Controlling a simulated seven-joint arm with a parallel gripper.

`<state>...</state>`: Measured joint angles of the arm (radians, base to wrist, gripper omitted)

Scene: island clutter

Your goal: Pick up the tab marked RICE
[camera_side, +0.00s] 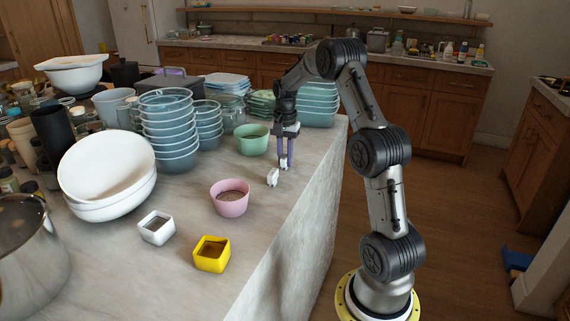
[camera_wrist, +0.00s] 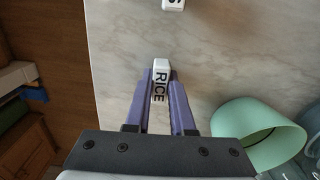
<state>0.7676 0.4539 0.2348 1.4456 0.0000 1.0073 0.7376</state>
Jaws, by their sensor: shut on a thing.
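The white tab marked RICE (camera_wrist: 161,88) sits between the two purple fingers of my gripper (camera_wrist: 161,76), with its black letters facing the wrist camera. The fingers are shut on its two sides. In the side view my gripper (camera_side: 285,165) points down near the counter's right edge, and only a bit of white shows between its fingers. I cannot tell whether the tab touches the counter. A second white tab (camera_wrist: 173,4) is cut off at the top of the wrist view, with one letter, seemingly S, showing. A white tab (camera_side: 272,177) also stands just in front of my gripper in the side view.
A green bowl (camera_wrist: 258,134) stands close beside my gripper. A pink bowl (camera_side: 230,208), a white square pot (camera_side: 147,239) and a yellow square pot (camera_side: 199,266) stand nearer the side camera. Stacked blue bowls (camera_side: 168,134) crowd the left. The counter's right strip is clear.

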